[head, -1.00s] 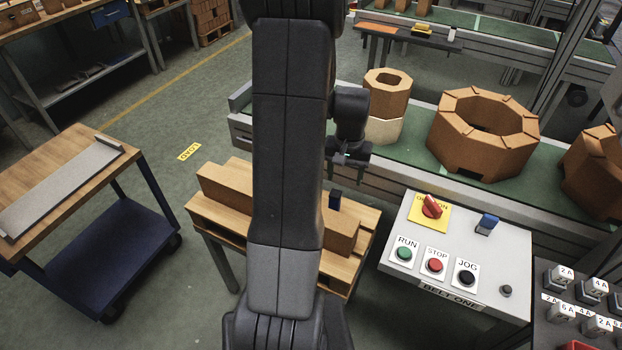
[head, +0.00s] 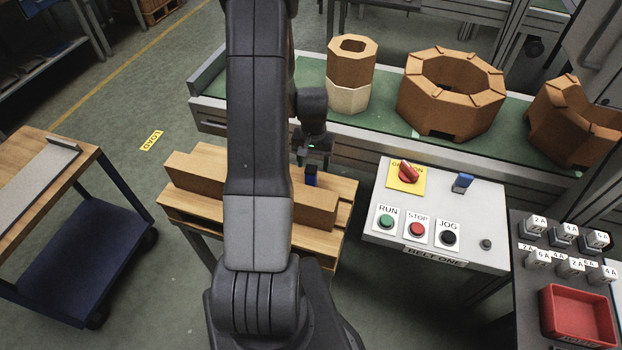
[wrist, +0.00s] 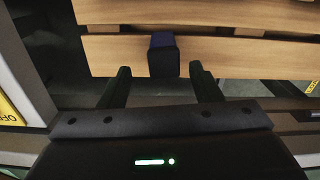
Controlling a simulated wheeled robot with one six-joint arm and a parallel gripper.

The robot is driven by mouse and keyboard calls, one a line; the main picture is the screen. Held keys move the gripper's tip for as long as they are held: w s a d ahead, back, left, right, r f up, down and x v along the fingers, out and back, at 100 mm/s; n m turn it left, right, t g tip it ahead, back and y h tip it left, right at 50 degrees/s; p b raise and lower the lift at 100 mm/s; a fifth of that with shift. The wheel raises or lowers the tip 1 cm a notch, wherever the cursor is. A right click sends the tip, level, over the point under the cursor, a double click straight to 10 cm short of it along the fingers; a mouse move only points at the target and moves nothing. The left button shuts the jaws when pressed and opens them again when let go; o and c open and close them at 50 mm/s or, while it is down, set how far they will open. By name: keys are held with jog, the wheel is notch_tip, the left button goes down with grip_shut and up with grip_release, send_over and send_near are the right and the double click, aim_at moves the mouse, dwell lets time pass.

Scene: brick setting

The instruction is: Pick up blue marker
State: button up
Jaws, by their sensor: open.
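The blue marker (head: 311,176) is a small upright block, dark blue with a black part, at the slatted wooden pallet table. In the wrist view the marker (wrist: 163,54) shows a blue top and dark side, just beyond and roughly between my fingertips. My gripper (head: 313,160) is open and points down close above the marker. In the wrist view its two fingers (wrist: 160,78) stand apart with nothing clearly between them. I cannot tell whether the fingers touch the marker. Its base is hard to make out.
A long brown brick (head: 196,187) lies along the pallet table (head: 343,190), partly behind my arm. A control panel (head: 470,210) stands at right. The conveyor (head: 393,128) behind carries octagonal bricks (head: 452,90). A trolley (head: 60,200) is at left, with open floor between.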

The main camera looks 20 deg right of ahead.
aim_at(311, 168)
jog(key=f, duration=0.1)
jog(key=f+p, duration=0.1)
jog(key=f, duration=0.1)
jog(key=shift+a+f, duration=0.3)
jog(key=shift+f, duration=0.75)
jog(key=c, duration=1.1)
jog(key=shift+o, duration=0.2)
jog(key=shift+r, duration=0.2)
notch_tip(311, 168, up, 10)
jog(key=shift+f+b, duration=0.15)
jog(key=shift+b, duration=0.4)
